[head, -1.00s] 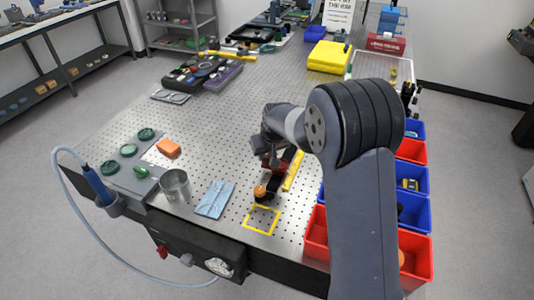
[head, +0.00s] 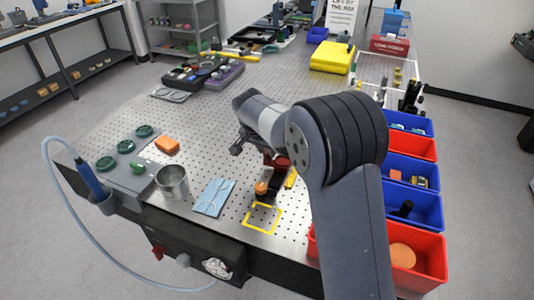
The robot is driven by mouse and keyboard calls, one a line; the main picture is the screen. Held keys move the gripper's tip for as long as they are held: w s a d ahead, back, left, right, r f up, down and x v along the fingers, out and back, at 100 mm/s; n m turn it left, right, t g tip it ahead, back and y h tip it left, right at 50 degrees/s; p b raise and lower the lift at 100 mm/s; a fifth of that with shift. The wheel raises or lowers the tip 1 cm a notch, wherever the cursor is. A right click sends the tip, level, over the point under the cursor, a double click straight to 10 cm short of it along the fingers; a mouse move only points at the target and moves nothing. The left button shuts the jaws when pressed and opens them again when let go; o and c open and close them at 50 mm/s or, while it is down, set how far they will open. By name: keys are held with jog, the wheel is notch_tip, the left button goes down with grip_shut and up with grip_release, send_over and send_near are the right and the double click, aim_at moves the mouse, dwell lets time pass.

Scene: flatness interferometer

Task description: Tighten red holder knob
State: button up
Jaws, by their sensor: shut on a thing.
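The red holder (head: 277,162) shows as a small red part under my arm, on top of a dark mount that stands on the perforated table. A round orange part (head: 261,188) sits at the front of this mount. My gripper (head: 262,151) is at the red part, mostly hidden by my wrist. It is shut on what seems to be the holder's knob. The knob and my fingertips cannot be made out clearly.
A yellow outlined square (head: 262,218) lies in front of the mount. A blue cloth (head: 213,197), a metal cup (head: 172,182) and an orange block (head: 166,144) are to the left. Red and blue bins (head: 432,262) line the right edge. The table's middle left is clear.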

jog(key=m+h, duration=0.1)
jog(key=m, duration=0.2)
jog(key=shift+w+a+m+g, duration=0.1)
jog(key=shift+a+m+g, duration=0.05)
jog(key=shift+m+g, duration=0.2)
jog(key=shift+w+a+m+g+h, duration=0.15)
jog(key=shift+m+g, duration=0.25)
jog(key=shift+m, duration=0.55)
jog(key=shift+d+m+g+h, duration=0.1)
jog(key=shift+m+g+h, duration=0.2)
jog(key=shift+m, duration=0.6)
jog(key=o, duration=1)
jog(key=shift+r, duration=0.1)
jog(key=v, duration=1)
jog(key=shift+a+r, duration=0.25)
jog(key=shift+f, duration=0.1)
